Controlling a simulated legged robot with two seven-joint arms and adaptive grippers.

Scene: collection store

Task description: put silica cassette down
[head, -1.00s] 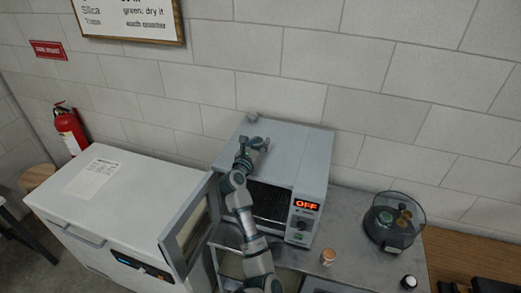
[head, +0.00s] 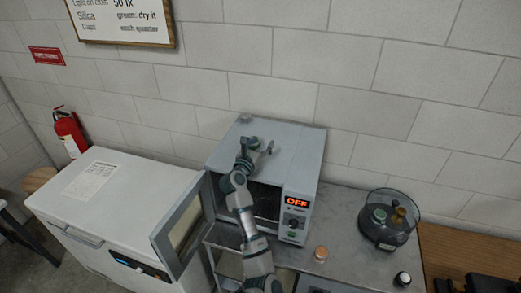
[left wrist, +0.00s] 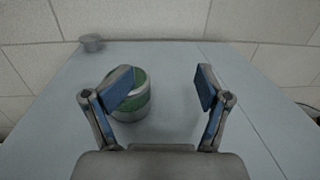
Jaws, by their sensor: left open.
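The silica cassette, a short grey cylinder with green bands (left wrist: 132,106), stands upright on the flat top of the oven in the left wrist view. My left gripper (left wrist: 167,88) is open above the oven top. Its left finger overlaps part of the cassette in the picture, and the space between the fingertips is mostly empty. In the head view my left gripper (head: 262,150) is over the oven top, and I cannot clearly separate the cassette from it. My right gripper is not in view.
The oven (head: 297,155) reads OFF and its door (head: 181,230) hangs open at the left. A small grey knob-like piece (left wrist: 92,43) sits at its back edge.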

